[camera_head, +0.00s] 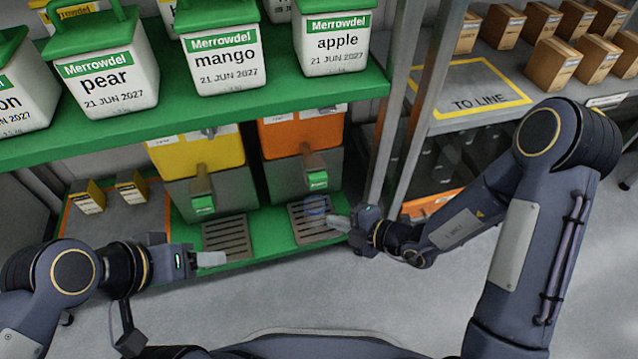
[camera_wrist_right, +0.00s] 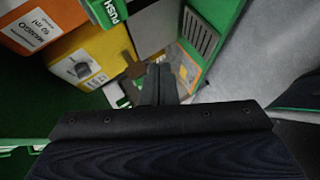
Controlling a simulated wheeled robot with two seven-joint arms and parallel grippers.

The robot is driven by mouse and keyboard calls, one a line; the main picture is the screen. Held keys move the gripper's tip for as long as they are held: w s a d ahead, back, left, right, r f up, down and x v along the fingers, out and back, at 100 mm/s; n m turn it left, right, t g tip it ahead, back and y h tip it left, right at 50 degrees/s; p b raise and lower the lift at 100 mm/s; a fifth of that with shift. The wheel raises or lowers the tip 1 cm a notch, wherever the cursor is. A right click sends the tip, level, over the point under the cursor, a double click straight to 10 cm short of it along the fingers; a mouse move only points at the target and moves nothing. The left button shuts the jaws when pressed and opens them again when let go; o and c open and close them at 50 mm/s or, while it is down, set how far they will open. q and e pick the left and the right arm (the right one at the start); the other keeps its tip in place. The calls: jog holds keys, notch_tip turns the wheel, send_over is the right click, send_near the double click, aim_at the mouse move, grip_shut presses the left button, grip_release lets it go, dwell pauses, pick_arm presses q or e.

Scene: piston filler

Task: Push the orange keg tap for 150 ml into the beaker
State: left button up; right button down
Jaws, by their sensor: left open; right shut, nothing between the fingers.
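The orange keg (camera_head: 300,138) sits under the green shelf, with a green-ended tap (camera_head: 317,180) on its front. It also shows in the right wrist view (camera_wrist_right: 50,17), with part of a green PUSH tap (camera_wrist_right: 110,12). A small clear beaker (camera_head: 316,207) stands on the drip grate below that tap; I cannot make out its contents. My right gripper (camera_head: 338,223) is shut and empty, close to the beaker's right front side; its fingers show in the right wrist view (camera_wrist_right: 158,85). My left gripper (camera_head: 212,259) is open and empty in front of the left grate.
A yellow keg (camera_head: 196,150) with its own green tap (camera_head: 203,204) stands to the left, above another grate (camera_head: 226,238). White labelled tubs, mango (camera_head: 220,60) among them, line the shelf above. A metal post (camera_head: 400,130) stands right of the kegs. The front floor is clear.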

aim_at(317, 186)
jog(key=w+a+p, duration=0.1)
jog(key=w+a, duration=0.1)
jog(key=w, duration=0.5)
jog(key=shift+w+a, duration=0.3)
jog(key=shift+w, duration=0.1)
jog(key=shift+w, duration=0.1)
dwell(1.6)
jog(key=shift+w+a+p, duration=0.1)
jog(key=shift+w+p, duration=0.15)
jog(key=shift+p, duration=0.15)
jog(key=shift+w+a, duration=0.25)
jog(key=shift+w, duration=0.5)
dwell(0.6)
dwell(0.4)
jog(key=shift+s+d, duration=0.2)
jog(key=shift+s, duration=0.35)
jog(key=shift+s+d, duration=0.15)
jog(key=shift+s, duration=0.4)
